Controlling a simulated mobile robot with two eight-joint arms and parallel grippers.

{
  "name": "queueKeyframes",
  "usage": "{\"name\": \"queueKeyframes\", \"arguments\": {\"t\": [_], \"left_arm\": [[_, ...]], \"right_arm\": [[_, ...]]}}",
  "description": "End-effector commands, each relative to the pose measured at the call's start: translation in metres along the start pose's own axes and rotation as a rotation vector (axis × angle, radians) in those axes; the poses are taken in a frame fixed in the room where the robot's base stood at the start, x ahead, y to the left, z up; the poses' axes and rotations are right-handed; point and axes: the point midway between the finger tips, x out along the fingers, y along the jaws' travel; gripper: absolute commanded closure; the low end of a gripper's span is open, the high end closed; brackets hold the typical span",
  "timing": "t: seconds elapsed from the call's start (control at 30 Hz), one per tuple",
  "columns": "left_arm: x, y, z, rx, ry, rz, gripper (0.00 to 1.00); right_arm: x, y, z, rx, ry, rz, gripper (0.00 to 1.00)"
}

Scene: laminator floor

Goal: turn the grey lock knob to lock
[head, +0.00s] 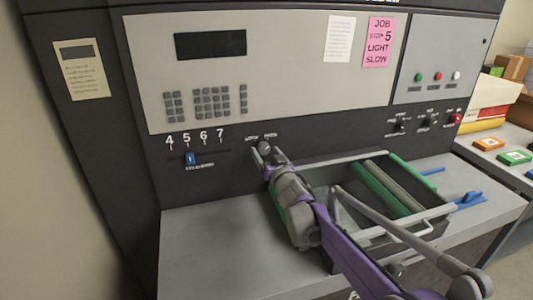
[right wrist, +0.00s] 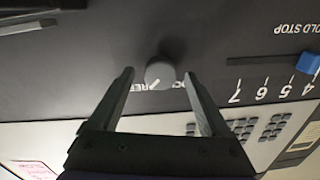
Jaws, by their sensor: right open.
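The grey lock knob (head: 265,147) is a small round knob on the dark front of the machine, to the right of the 4-to-7 slider. In the right wrist view the knob (right wrist: 160,75) shows a white pointer mark slanting to the lower left, towards a partly hidden label. In the head view this is the right-hand label above the knob. My right gripper (head: 263,156) is open at the knob. In the right wrist view its two fingers (right wrist: 159,78) stand on either side of the knob, with a gap at each side. My left gripper is not in view.
The blue slider (head: 190,158) sits at 5, left of the knob. A roller tray with green rollers (head: 385,184) lies below right, under my right arm. A grey shelf (head: 205,235) runs along the front. Small knobs (head: 400,127) and a red one (head: 456,119) are further right.

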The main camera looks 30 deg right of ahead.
Motion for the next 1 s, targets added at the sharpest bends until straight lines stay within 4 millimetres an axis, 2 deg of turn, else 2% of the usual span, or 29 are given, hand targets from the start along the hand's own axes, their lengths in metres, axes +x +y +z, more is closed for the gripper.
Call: {"name": "queueKeyframes", "arguments": {"t": [0.23,0.27,0.7,1.0], "left_arm": [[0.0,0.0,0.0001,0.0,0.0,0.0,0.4],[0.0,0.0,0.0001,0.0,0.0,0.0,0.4],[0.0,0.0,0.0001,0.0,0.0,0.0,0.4],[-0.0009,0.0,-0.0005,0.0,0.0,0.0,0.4]], "right_arm": [[0.0011,-0.0001,0.0001,0.0,0.0,0.0,0.19],[0.0011,-0.0001,0.0001,0.0,0.0,0.0,0.23],[0.0008,-0.0001,0.0001,-0.001,0.0,0.0,1.0],[0.0008,-0.0002,-0.0001,-0.033,-0.001,0.0,1.0]]}}
